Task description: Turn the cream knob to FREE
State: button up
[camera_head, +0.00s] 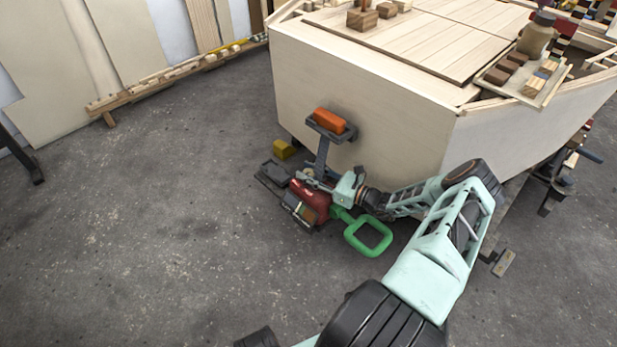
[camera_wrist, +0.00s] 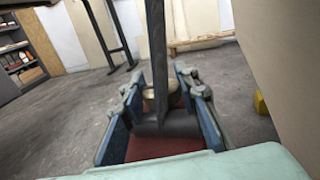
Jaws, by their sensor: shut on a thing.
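The cream knob (camera_wrist: 149,93) shows in the wrist view between the two fingers, partly hidden by a dark upright bar (camera_wrist: 157,55) in front of it. My gripper (camera_wrist: 161,88) is closed around the knob, with one blue-grey finger on each side. The knob sits on a red-bodied device (camera_wrist: 165,146), which also shows in the head view (camera_head: 314,197) on the floor beside the hull. In the head view my gripper (camera_head: 322,183) reaches the device from the right and hides most of the knob. No FREE marking or pointer can be read.
A green loop handle (camera_head: 368,253) sticks out right of the device. An orange block (camera_head: 329,120) rests on a dark bracket above it. A yellow block (camera_head: 284,149) lies behind. The plywood hull (camera_head: 360,108) stands close by. Floor at left (camera_head: 150,230) is clear.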

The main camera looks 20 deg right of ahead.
aim_at(308, 172)
dwell(0.3)
jog(key=o, duration=1.2)
notch_tip(308, 172, up, 10)
